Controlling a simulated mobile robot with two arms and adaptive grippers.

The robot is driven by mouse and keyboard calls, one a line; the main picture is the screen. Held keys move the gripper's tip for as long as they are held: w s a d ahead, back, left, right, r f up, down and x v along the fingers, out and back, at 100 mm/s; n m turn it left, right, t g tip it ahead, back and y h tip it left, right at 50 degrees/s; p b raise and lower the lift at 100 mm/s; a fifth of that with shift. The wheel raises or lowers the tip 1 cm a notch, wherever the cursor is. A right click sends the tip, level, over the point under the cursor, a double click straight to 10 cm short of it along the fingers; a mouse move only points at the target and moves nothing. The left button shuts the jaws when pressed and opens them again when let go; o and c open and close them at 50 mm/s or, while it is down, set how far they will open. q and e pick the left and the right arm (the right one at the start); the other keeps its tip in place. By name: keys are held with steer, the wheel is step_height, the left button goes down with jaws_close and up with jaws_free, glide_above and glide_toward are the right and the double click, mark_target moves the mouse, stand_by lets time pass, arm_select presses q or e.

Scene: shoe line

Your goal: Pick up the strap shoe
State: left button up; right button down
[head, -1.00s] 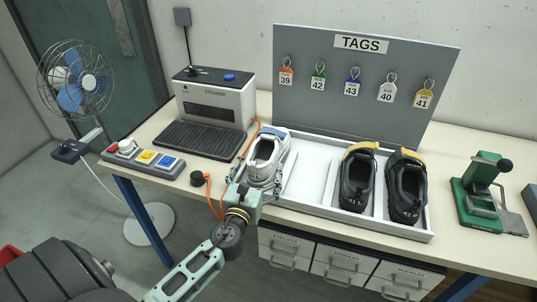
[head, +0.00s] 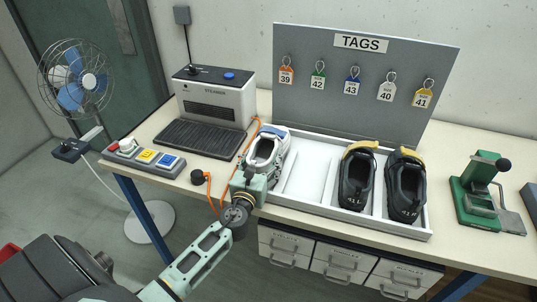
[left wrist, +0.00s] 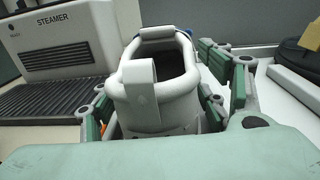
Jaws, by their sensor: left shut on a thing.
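The strap shoe (head: 265,158) is pale grey-white with a blue patch near its toe. It sits at the left end of the white tray (head: 330,226), heel towards me. In the left wrist view the shoe (left wrist: 158,92) shows its collar, dark opening and a pale strap at the heel. My left gripper (head: 250,184) is at the heel, its green-padded fingers (left wrist: 163,105) on both sides of the shoe, shut on it. I cannot tell whether the shoe is clear of the tray floor. My right gripper is not in view.
Two dark shoes (head: 357,178) (head: 406,187) stand in the tray's right part. The steamer (head: 215,103) and button box (head: 143,158) are to the left, with an orange cable. The tag board (head: 330,105) stands behind; a green press (head: 478,193) is at the right.

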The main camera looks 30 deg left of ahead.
arm_select(q)
steer(key=shift+r, duration=0.1)
steer(key=c, duration=0.6)
steer(key=shift+c, duration=0.2)
